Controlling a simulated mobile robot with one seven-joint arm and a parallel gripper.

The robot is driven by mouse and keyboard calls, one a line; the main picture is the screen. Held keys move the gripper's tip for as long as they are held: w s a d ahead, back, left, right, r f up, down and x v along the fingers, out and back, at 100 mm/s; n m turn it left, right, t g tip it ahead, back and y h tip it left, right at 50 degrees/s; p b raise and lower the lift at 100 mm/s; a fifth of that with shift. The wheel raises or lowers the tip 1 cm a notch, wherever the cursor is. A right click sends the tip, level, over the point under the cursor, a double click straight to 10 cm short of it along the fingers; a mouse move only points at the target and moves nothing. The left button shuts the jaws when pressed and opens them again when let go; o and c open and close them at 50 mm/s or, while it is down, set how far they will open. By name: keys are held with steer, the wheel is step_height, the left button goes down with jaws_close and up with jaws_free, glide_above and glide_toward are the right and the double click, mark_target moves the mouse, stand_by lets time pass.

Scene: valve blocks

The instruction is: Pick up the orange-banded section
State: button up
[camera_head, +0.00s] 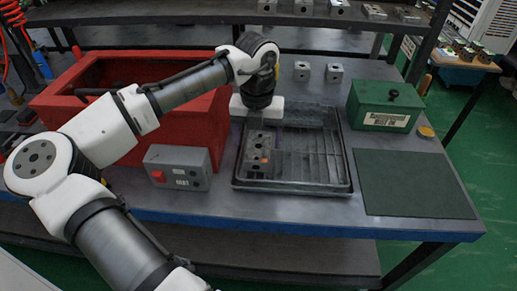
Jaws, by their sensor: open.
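A dark grey valve block (259,146) stands at the left side of a black slatted tray (346,183). A small orange mark (265,160) shows low on the block; it is too small to tell whether it is a band. Holes show on the block's faces. My gripper (262,126) points down above the far end of the block. It is open, with nothing seen between the fingers. The fingertips are hard to make out, and I cannot tell whether they touch the block.
A red bin (205,140) stands left of the tray, behind my arm. A grey box with a red switch (180,168) is at front left. A green box (385,105) and a dark green mat (412,184) lie right. Small metal blocks (333,73) sit behind the tray.

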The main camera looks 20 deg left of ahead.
mark_target(259, 145)
steer(key=shift+w+d+f, duration=0.1)
steer(key=shift+f, duration=1.6)
steer(key=c, duration=1.4)
steer(key=shift+r, duration=0.1)
